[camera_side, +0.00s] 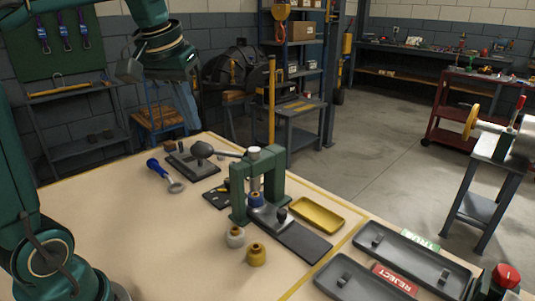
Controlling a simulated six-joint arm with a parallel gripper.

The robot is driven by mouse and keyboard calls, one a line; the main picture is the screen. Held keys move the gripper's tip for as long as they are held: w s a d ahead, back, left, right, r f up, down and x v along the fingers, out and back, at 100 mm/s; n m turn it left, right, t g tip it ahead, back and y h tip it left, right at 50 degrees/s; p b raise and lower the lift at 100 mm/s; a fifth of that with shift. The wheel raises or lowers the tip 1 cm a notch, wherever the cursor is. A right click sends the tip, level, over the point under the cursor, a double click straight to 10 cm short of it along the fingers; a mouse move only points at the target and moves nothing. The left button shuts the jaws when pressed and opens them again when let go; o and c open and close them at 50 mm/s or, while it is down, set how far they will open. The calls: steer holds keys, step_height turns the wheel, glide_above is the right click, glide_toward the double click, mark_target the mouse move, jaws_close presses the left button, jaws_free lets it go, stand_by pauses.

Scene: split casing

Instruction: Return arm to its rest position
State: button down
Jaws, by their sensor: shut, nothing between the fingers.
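My arm reaches in from the left, with its wrist raised high at the upper left of the side view. My gripper (129,70) is at its end, small and dark, shut and empty. It hangs well above the workbench (110,215) and touches nothing there.
A blue-handled tool (160,170) and a dark fixture plate (193,165) lie left of the press. A yellow tray (317,214) lies right of it. Grey trays, one by a REJECT label (394,279), and a red button (507,275) are at the right. The bench's left front is clear.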

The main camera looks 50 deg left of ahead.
steer(key=s+d+f+m+t+h, duration=0.1)
steer(key=s+d+f+m+t, duration=0.1)
steer(key=s+d+f+m, duration=0.3)
steer(key=s+d+f, duration=0.4)
steer(key=s+d, duration=0.1)
steer(key=d, duration=0.1)
steer(key=shift+s+f+h, duration=0.2)
steer(key=shift+s+h, duration=0.2)
